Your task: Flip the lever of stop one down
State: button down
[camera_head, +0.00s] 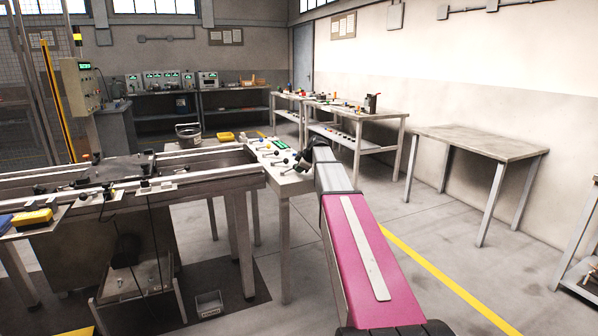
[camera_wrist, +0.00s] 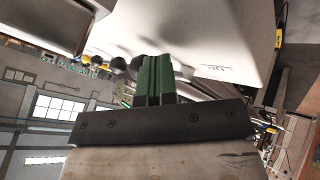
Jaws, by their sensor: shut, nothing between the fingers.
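The lever panel (camera_head: 287,182) is a pale table top at the right end of the conveyor in the head view. It carries several small levers with dark knobs (camera_head: 284,161) and coloured buttons. Which lever is stop one cannot be read. My gripper (camera_head: 303,160) is at the panel's right side, partly hidden by my arm. In the wrist view my gripper (camera_wrist: 156,64) has its green fingers together and empty. Dark round knobs (camera_wrist: 137,63) show just left of the fingertips; contact cannot be told. The pale panel surface (camera_wrist: 225,38) fills the upper right there.
The conveyor (camera_head: 200,182) runs left from the panel, with a yellow tray (camera_head: 33,217) at its near left side. A bare table (camera_head: 475,142) stands at the right. Workbenches (camera_head: 375,120) with small parts stand behind. The floor right of the panel is clear.

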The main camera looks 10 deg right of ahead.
jog(key=w+n+y, duration=0.1)
jog(key=w+n+g+y, duration=0.1)
jog(key=w+n, duration=0.1)
jog(key=shift+d+n+g, duration=0.1)
jog(key=shift+n+g, duration=0.2)
jog(key=shift+w+n+g+y, duration=0.4)
jog(key=shift+w+n+g, duration=0.1)
jog(key=shift+n, duration=0.4)
jog(key=shift+w+a, duration=0.15)
jog(key=shift+a, duration=0.05)
jog(key=shift+w+a, duration=0.1)
jog(key=shift+w, duration=0.2)
